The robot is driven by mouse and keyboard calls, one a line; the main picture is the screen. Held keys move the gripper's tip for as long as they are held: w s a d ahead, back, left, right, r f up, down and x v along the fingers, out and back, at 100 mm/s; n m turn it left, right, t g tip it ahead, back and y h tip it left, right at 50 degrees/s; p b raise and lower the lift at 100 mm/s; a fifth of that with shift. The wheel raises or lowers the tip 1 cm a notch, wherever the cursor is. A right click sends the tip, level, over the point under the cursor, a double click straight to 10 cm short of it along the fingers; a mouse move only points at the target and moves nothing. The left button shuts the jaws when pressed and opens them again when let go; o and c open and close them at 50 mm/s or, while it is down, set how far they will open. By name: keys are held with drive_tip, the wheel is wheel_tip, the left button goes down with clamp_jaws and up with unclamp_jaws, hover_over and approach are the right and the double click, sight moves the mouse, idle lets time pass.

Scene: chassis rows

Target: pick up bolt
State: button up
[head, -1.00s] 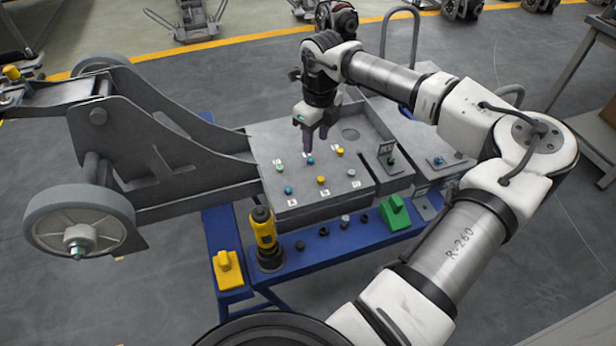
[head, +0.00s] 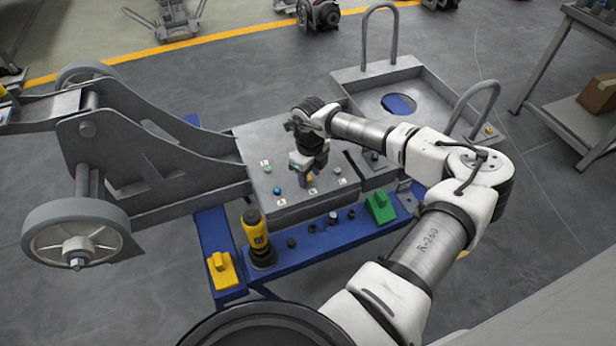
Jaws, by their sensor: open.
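Several small coloured bolts stand on the grey metal plate (head: 310,205) on the blue stand. A green bolt (head: 265,169) and a blue bolt (head: 277,190) show at its left. Another green bolt (head: 338,171) shows right of my gripper, and a blue-green one (head: 375,155) stands on the plate's right part. My gripper (head: 305,180) is open and points down, low over the front middle of the plate. A yellow bolt (head: 309,178) shows right at its fingertips, partly hidden. I cannot tell whether the fingers touch it.
A yellow-black tool (head: 255,238), a yellow block (head: 222,272), a green block (head: 380,208) and small dark pieces sit along the blue stand (head: 300,250). A wheeled grey chassis (head: 130,160) is at left. A handled grey tray (head: 425,92) lies behind right.

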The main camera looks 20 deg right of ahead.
drive_tip(key=shift+f, duration=0.55)
clamp_jaws()
